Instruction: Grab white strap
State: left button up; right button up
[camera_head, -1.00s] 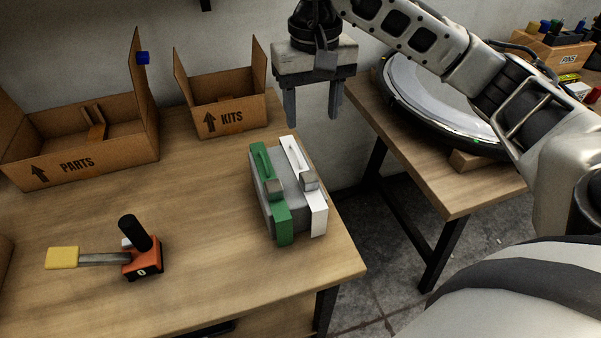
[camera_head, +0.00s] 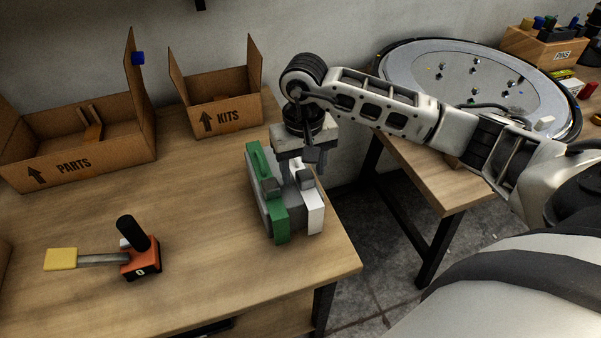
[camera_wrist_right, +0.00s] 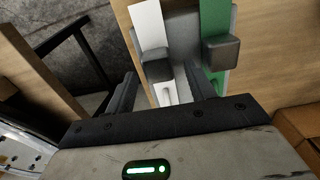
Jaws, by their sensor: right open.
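A grey case (camera_head: 291,208) stands on the wooden table near its right edge, with a green strap (camera_head: 268,205) on its left and a white strap (camera_head: 315,215) on its right, each with a grey buckle. My right gripper (camera_head: 303,170) points down, open, at the far upper part of the case and hides some of the white strap. In the right wrist view, the white strap (camera_wrist_right: 147,25) and its buckle lie between the two fingers of my gripper (camera_wrist_right: 160,72). The green strap (camera_wrist_right: 213,17) lies beyond the right finger. Contact with the strap cannot be told. My left gripper is not in view.
Cardboard boxes marked PARTS (camera_head: 85,160) and KITS (camera_head: 225,118) stand at the back. An orange tool with a yellow end (camera_head: 140,262) lies at the front left. A second table with a round tray (camera_head: 500,80) stands right, past a gap.

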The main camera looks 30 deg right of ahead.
jog(key=shift+f, duration=0.15)
jog(key=c, duration=1.1)
jog(key=shift+o, duration=0.2)
